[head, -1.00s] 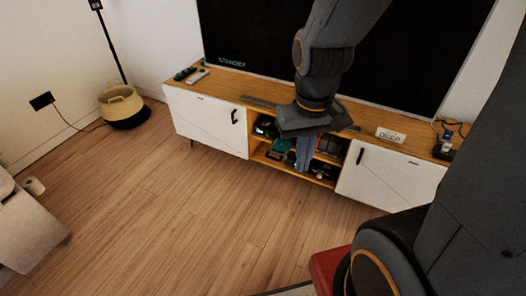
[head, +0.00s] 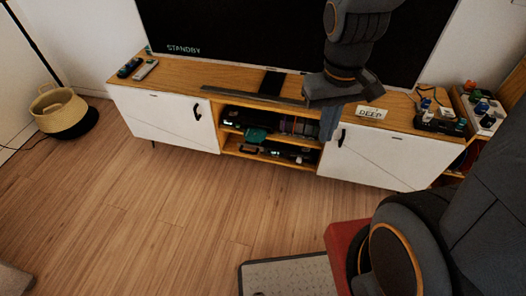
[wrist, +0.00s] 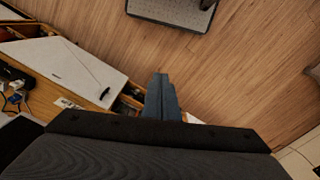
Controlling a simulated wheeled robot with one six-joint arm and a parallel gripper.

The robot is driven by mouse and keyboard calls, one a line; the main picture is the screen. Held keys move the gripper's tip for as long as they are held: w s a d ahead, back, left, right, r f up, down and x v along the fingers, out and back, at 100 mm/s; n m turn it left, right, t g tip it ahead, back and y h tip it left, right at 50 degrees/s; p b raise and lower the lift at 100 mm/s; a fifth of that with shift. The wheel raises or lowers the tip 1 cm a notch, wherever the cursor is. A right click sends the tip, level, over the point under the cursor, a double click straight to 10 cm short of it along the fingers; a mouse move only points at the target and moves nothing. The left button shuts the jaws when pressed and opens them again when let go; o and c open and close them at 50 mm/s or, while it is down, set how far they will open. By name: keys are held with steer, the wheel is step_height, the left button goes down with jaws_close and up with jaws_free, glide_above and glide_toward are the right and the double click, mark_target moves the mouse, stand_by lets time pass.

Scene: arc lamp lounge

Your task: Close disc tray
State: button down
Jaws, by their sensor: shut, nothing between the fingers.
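A dark device (head: 240,119) sits on the upper open shelf of the media console, and another dark device (head: 285,153) lies on the lower shelf. I cannot make out the disc tray or tell which device it belongs to. A teal thing (head: 256,135) hangs at the front of the upper shelf. My gripper (head: 328,125) is shut and empty, pointing down by the right end of the open shelves, overlapping the edge of the right door. In the wrist view, the closed blue-grey fingers (wrist: 162,96) hide part of the shelf opening.
The console (head: 180,75) has a white left door (head: 165,118) and a white right door (head: 385,158) with dark handles. A small "DEEP" sign (head: 370,113) and clutter (head: 440,120) stand on top. A basket (head: 62,110) is at far left. The wood floor (head: 170,220) in front is clear.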

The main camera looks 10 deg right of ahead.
steer(key=w+a+f+n+t+h+b, duration=0.2)
steer(key=w+a+f+n+h+b, duration=0.15)
steer(key=w+f+n+b, duration=1)
steer(key=w+a+f+n+t+y+b, duration=0.1)
steer(key=w+a+f+n+b, duration=0.1)
steer(key=w+a+f+n, duration=0.5)
steer(key=w+a+f+n+t+b, duration=0.1)
steer(key=a+f+n+b, duration=0.3)
steer(key=f, duration=0.7)
steer(key=w+a+f+n+t+y+b, duration=0.1)
steer(key=w+a+f+n, duration=0.2)
steer(key=a+f+n, duration=0.45)
steer(key=w+d+f+m+b, duration=0.1)
steer(key=w+d+f+b, duration=0.1)
steer(key=w+f, duration=0.6)
steer(key=shift+d+f, duration=0.5)
steer(key=shift+d, duration=0.05)
